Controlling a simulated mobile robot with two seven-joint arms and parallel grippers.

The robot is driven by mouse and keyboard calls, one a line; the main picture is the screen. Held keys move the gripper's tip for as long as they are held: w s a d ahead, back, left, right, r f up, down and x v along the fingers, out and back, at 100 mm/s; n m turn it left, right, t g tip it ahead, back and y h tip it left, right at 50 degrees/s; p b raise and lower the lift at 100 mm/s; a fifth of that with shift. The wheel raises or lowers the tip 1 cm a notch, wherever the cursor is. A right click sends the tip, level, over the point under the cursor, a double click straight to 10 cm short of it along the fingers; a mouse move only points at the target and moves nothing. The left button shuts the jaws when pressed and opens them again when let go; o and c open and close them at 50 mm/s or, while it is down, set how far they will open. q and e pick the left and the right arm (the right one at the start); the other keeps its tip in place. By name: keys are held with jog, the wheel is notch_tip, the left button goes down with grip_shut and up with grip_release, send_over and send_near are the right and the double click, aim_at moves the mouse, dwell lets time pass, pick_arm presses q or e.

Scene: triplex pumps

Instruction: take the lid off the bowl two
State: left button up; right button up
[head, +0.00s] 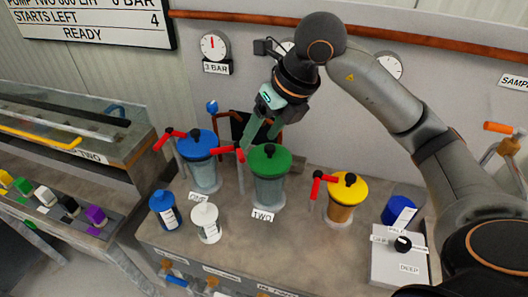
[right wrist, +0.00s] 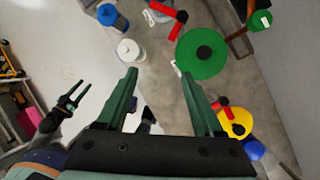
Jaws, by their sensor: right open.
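Bowl two (head: 269,187) is a clear grey vessel behind the label "TWO". Its round green lid (head: 269,160) with a dark central knob (head: 270,150) sits on top, and the lid also shows in the right wrist view (right wrist: 201,65). My right gripper (head: 261,131) is open and empty, above and just behind the lid. In the right wrist view its fingers (right wrist: 160,78) are spread, with the lid beyond the right fingertip and not between them. My left gripper (right wrist: 75,95) shows small at the left of the right wrist view, its fingers apart and empty.
A blue-lidded bowl (head: 198,145) stands left and a yellow-lidded one (head: 348,190) right. Red-handled valves (head: 227,150) stand close beside the bowls. Blue (head: 164,209) and white (head: 206,222) bottles stand in front. A blue cup (head: 398,210) and a dial box (head: 398,258) are at the right.

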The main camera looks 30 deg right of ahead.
jog(key=d+r+m+h, duration=0.1)
jog(key=d+r+h, duration=0.1)
jog(key=d, duration=0.3)
send_over(270, 147)
jog(key=s, duration=0.2)
jog(key=shift+m+h, duration=0.3)
jog(key=shift+h, duration=0.1)
jog(key=f, duration=0.6)
jog(key=shift+s+d+f, duration=0.1)
jog(key=shift+s+f, duration=0.1)
jog(key=shift+f, duration=0.15)
jog(key=shift+x, duration=2.65)
grip_shut()
